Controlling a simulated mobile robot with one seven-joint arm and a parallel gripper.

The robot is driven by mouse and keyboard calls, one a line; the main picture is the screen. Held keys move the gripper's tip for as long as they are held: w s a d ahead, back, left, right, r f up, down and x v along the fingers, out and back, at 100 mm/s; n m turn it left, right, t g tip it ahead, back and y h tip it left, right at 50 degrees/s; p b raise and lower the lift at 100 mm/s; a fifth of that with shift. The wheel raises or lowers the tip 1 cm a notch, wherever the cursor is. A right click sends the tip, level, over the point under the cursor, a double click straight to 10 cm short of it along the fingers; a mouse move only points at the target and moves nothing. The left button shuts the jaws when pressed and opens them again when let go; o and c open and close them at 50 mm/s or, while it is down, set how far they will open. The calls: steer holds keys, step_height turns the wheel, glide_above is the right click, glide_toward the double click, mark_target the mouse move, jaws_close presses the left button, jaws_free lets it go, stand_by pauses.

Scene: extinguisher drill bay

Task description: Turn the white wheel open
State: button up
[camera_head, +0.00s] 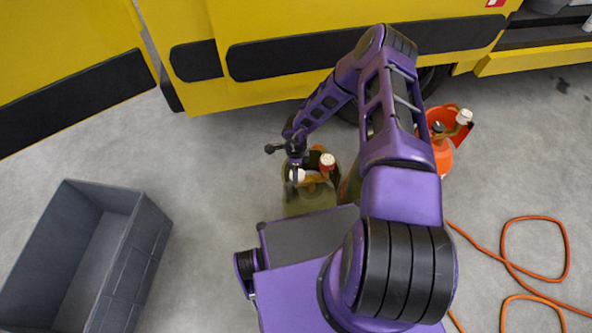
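An olive-green cylinder (311,199) stands on the floor left of my arm. On its top are a small white part (298,176), directly below my gripper, and a white-and-red knob (327,162) to the right. Which of these is the white wheel I cannot tell. My gripper (295,162) points down at the cylinder's left top, at or just above the white part. Its fingers are too small and dark to show whether they are open or touching. An orange cylinder (441,158) with a white-ended fitting (464,117) stands right of my arm.
An open grey crate (128,262) stands at the left. A yellow vehicle (290,85) closes off the back. An orange hose (515,268) lies on the right floor. More olive surface (350,185) shows partly behind my arm. Floor between crate and cylinder is clear.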

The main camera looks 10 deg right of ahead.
steer(key=shift+n, duration=1)
steer(key=o, duration=1.4)
steer(key=shift+r, duration=0.1)
step_height(320, 180, up, 17)
steer(key=p, duration=0.4)
steer(key=shift+r, duration=0.1)
